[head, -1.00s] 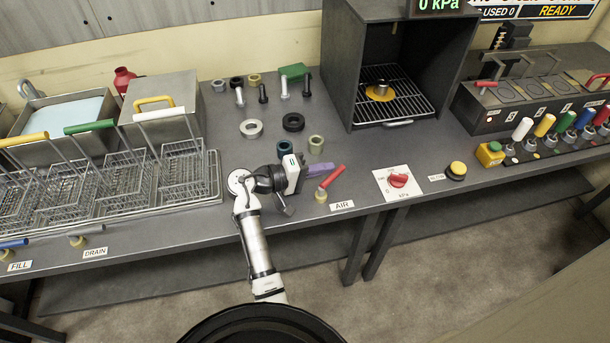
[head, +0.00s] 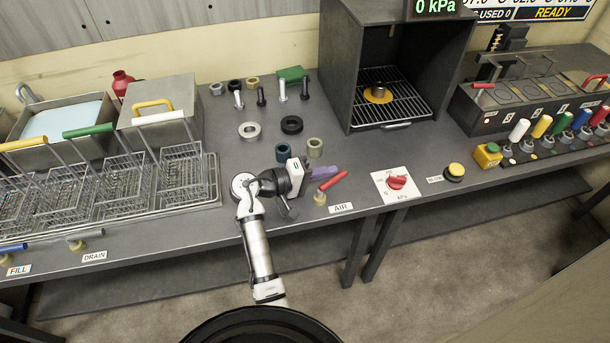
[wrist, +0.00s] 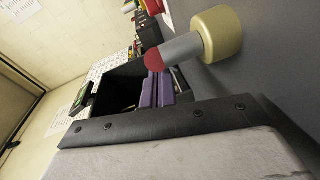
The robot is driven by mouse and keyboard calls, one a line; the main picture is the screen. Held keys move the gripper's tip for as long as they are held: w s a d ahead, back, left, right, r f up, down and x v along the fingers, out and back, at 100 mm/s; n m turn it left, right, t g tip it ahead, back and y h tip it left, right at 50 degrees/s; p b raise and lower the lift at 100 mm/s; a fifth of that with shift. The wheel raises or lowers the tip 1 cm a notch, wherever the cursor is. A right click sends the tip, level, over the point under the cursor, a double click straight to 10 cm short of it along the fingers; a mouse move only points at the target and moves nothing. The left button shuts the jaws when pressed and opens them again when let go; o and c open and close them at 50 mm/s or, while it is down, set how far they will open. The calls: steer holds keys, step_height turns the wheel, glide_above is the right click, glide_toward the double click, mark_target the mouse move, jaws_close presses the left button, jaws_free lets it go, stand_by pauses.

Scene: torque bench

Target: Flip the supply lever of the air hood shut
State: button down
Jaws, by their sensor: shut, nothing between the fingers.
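The air supply lever has a red handle (head: 334,181) and a brass-coloured base (head: 319,199) behind the AIR label (head: 341,208) at the bench's front edge. Its handle leans up and to the right. My gripper (head: 324,172), with purple fingers, is shut and empty just left of and behind the handle. Whether it touches the handle I cannot tell. In the wrist view the purple fingers (wrist: 158,92) lie together, close to the lever's red part (wrist: 154,59); its grey shaft and brass base (wrist: 219,33) show at upper right. The dark air hood (head: 343,75) stands behind, its display reading 0 kPa.
A red kPa dial (head: 397,182) and a yellow button (head: 455,171) are to the right. A dark teal ring (head: 283,152) and an olive ring (head: 315,147) stand just behind my gripper. Wire baskets (head: 182,175) fill the left. Bare bench lies before the hood.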

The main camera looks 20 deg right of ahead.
steer(key=shift+a, duration=0.1)
stand_by(0.7)
steer(key=a+b, duration=0.1)
steer(key=a, duration=0.3)
steer(key=a+r+b, duration=0.1)
steer(key=a, duration=0.3)
steer(key=a+b, duration=0.1)
steer(key=a, duration=0.3)
steer(key=shift+w+a+r, duration=0.1)
steer(key=shift+w+r, duration=0.05)
steer(key=shift+r, duration=0.15)
steer(key=shift+a+r, duration=0.2)
steer(key=shift+a, duration=0.45)
